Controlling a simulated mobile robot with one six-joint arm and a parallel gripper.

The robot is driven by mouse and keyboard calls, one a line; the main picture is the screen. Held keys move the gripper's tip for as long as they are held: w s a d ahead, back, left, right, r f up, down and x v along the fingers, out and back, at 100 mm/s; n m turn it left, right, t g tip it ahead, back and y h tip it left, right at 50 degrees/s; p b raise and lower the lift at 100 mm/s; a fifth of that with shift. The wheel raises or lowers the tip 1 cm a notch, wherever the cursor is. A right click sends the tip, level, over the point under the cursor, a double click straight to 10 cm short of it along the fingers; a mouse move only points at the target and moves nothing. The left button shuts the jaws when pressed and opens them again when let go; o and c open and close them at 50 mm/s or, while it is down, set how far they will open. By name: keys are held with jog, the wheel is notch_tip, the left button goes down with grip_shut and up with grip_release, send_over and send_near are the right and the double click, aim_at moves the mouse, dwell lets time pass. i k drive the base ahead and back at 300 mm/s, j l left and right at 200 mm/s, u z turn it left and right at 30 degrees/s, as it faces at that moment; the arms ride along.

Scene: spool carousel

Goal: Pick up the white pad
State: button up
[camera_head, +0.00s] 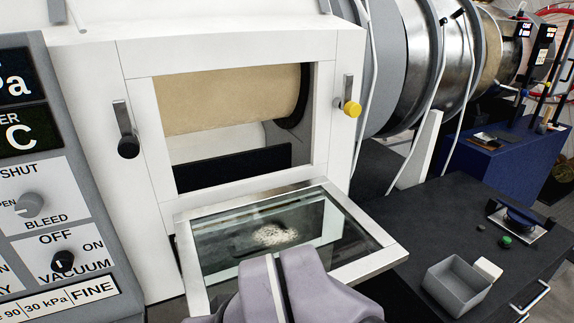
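A small white block (488,268), which looks like the white pad, is on the dark bench top at the right. It sits against the far right side of an open grey bin (458,287); the bin's wall hides part of its lower side, and I cannot tell whether it rests on the bench or on the rim. A lilac-grey part of my own arm shows at the bottom centre, in front of the glass door. My gripper's fingers do not show. The arm part is well to the left of the white block.
A glass door (373,266) in a white frame hangs open below the chamber window. Knobbed handles, one black (128,146) and one yellow (352,108), flank the window. A green button (505,241) and a dark-topped device (521,219) are on the bench (430,215). The bench middle is clear.

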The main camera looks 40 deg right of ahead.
aim_at(490, 271)
jog(key=z, duration=2.95)
jog(key=u, duration=1.55)
jog(key=z, duration=1.55)
jog(key=i+l+u, duration=0.3)
jog(key=i+l, duration=0.15)
jog(key=l, duration=0.15)
jog(key=i+l+u, duration=0.35)
jog(key=l, duration=0.3)
jog(key=i+l+u, duration=0.15)
jog(key=l, duration=0.25)
jog(key=i+l+u, duration=0.15)
jog(key=l, duration=0.25)
jog(key=i+l+u, duration=0.15)
jog(key=l, duration=0.25)
jog(key=l+u, duration=0.15)
jog(key=l, duration=0.25)
